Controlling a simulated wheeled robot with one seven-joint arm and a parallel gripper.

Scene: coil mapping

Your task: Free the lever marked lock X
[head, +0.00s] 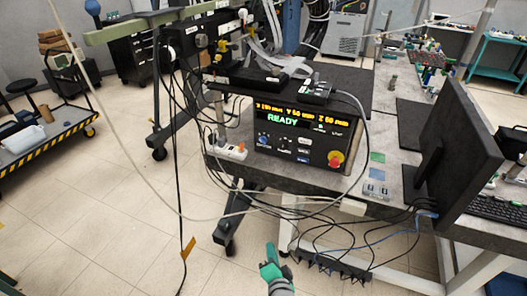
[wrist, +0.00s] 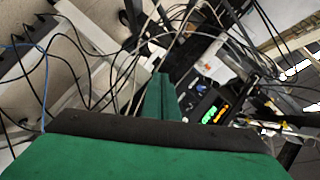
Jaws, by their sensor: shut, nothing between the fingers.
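My gripper (head: 269,258) has green fingers and is low in front of the bench, above the tiled floor. It is shut and empty, well below and apart from the equipment. In the wrist view its green fingers (wrist: 161,97) are together and point toward the control box. A lever marked lock X cannot be made out in either view. The dark positioning stage (head: 205,42), with small white labels and yellow fittings, stands at the upper middle of the head view; its labels are too small to read.
The control box (head: 297,136) shows READY and has a red-and-yellow stop button (head: 335,158). Loose cables hang in front of the bench, and a power strip (head: 331,264) hangs below it. A monitor (head: 458,155) stands at right.

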